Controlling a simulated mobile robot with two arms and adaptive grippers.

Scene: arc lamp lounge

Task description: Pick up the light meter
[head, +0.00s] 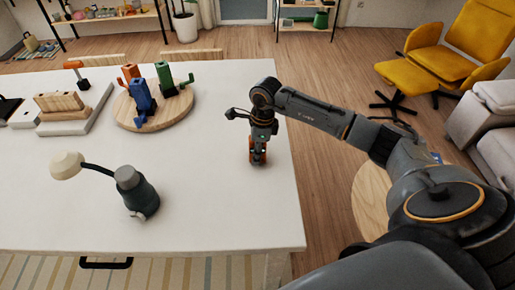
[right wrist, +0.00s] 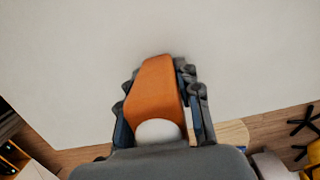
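The light meter is an orange body with a white dome. In the right wrist view the light meter (right wrist: 155,88) lies between the two fingers, its white dome toward the palm. My right gripper (head: 258,152) points down at the right part of the white table (head: 215,205). In the right wrist view the fingers of my right gripper (right wrist: 157,92) sit against both sides of the orange body, shut on it. In the head view only a little orange shows between the fingers. I cannot tell whether the meter touches the tabletop. My left gripper is not in view.
A dark grey object (head: 134,189) with a cream head (head: 67,165) stands at the front left. A wooden block (head: 60,104) is at the far left. The table around my right gripper is clear.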

